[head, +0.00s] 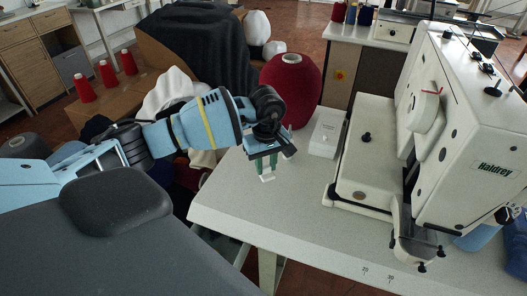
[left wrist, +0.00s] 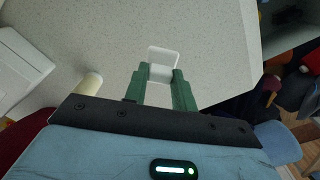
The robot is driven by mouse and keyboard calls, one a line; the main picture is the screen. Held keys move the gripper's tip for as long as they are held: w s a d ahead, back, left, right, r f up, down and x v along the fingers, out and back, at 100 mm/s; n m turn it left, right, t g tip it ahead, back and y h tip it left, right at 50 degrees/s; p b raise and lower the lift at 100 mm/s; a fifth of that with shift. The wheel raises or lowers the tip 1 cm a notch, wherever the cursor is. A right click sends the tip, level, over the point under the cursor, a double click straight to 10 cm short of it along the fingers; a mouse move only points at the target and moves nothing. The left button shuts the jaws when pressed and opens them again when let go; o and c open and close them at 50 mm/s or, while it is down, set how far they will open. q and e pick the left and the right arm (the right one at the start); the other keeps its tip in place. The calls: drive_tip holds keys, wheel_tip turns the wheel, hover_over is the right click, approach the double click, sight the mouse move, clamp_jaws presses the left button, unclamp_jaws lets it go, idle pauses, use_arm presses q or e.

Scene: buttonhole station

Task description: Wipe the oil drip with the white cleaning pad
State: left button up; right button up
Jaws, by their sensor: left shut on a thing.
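My left gripper (head: 266,170) is over the left part of the pale speckled table (head: 300,215), pointing down. Its green fingers (left wrist: 158,78) are shut on the white cleaning pad (head: 267,178), which sticks out past the fingertips. The pad also shows in the left wrist view (left wrist: 164,54), against the tabletop. I cannot tell whether the pad touches the table. I cannot make out an oil drip in either view. My right gripper is not in view.
A white sewing machine (head: 450,130) marked Haldrey stands on the table's right side. A small white box (head: 327,132) and a large red yarn cone (head: 291,85) are behind the gripper. The front left tabletop is clear. Blue things (head: 480,236) lie at the right.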

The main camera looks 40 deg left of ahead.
use_arm(q)
wheel_tip(320, 180, up, 2)
drive_tip(key=shift+a+p, duration=0.15)
drive_tip(key=shift+p, duration=0.25)
drive_tip(key=shift+r+p, duration=0.45)
drive_tip(key=shift+r, duration=0.45)
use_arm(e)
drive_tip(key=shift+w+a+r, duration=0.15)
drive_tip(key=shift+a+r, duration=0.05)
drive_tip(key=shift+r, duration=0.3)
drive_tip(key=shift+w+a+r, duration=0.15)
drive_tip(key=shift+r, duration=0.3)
use_arm(q)
drive_tip(key=shift+f, duration=0.1)
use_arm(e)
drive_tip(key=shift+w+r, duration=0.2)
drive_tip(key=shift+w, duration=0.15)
